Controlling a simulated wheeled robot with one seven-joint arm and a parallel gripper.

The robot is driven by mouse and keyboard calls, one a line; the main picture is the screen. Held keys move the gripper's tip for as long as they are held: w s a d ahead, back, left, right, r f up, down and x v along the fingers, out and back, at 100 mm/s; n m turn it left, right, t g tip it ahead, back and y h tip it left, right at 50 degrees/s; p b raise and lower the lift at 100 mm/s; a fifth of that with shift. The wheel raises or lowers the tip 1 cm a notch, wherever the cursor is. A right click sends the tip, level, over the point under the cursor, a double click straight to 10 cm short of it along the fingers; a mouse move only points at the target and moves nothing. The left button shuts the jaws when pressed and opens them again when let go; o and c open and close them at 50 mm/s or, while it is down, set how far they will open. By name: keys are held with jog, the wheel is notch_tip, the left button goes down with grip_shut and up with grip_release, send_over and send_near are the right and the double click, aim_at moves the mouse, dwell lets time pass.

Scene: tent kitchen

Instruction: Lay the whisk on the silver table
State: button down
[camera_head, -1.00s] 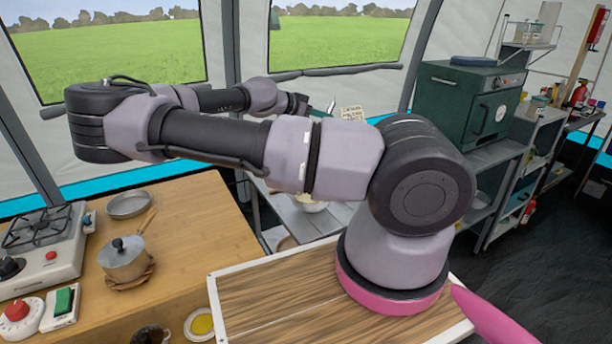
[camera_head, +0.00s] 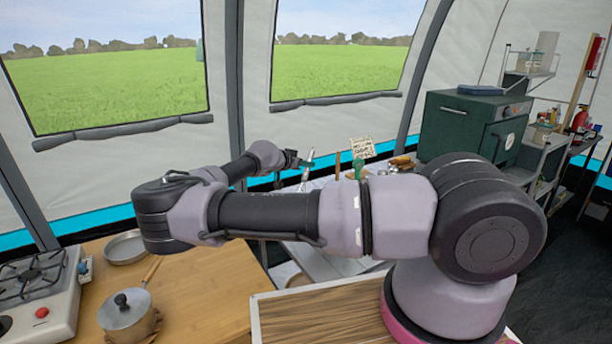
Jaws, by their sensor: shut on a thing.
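My arm crosses the picture, and my gripper (camera_head: 298,161) is small and far off, beyond the elbow. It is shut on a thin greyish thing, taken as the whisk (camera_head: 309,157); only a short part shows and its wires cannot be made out. The silver table (camera_head: 318,262) stands behind my arm, which hides much of its top. In the picture the gripper is over the table's far left part. I cannot tell how high it is, or whether the whisk touches the table.
A green bottle-like thing (camera_head: 358,166), a card (camera_head: 362,147) and small items crowd the table's far side. A green oven (camera_head: 468,125) stands to the right. A wooden counter (camera_head: 205,290) at left holds a pot (camera_head: 124,312), a pan (camera_head: 125,247) and a stove (camera_head: 38,290).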

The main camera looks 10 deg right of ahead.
aim_at(305, 173)
jog(key=shift+f, duration=1.7)
jog(key=shift+f, duration=0.1)
jog(key=c, duration=0.7)
grip_release()
jog(key=shift+c, duration=0.2)
